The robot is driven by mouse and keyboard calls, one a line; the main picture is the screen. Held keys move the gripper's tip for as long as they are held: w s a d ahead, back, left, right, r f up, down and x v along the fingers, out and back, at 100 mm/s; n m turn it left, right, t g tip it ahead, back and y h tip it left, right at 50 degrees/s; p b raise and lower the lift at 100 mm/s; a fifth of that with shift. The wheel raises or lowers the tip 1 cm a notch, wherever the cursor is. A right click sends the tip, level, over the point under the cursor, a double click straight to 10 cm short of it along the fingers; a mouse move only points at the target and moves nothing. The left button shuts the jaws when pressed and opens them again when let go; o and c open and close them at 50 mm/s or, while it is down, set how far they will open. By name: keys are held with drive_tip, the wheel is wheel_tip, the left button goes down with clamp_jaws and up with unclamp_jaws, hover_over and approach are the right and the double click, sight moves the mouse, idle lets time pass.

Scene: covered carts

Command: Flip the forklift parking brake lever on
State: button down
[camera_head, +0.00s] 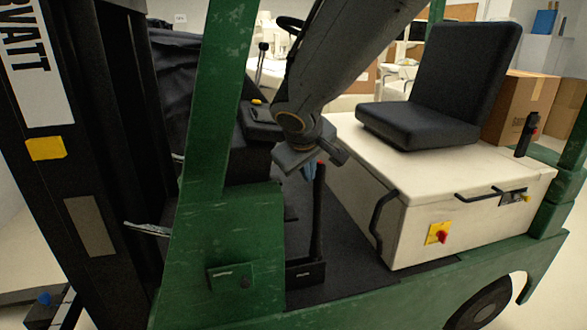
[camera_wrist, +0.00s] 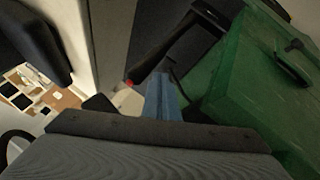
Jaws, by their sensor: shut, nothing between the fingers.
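The parking brake lever (camera_head: 317,215) is a black upright bar with a red tip, rising from a black bracket on the forklift's floor in the head view. In the wrist view the lever (camera_wrist: 152,62) runs diagonally, its red end near the picture's middle. My gripper (camera_head: 309,172) is at the height of the lever's top, just left of the red tip in the head view. Its blue fingers (camera_wrist: 162,95) are shut and empty, close beside the lever in the wrist view. I cannot tell whether they touch it.
The green front post (camera_head: 215,110) and green side panel (camera_head: 245,235) stand left of the lever. The white seat box (camera_head: 430,205) with a black handle and the black seat (camera_head: 440,90) are to the right. A cardboard box (camera_head: 520,105) stands behind the seat.

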drive_tip(key=shift+w+d, duration=0.4)
drive_tip(key=shift+w, duration=0.05)
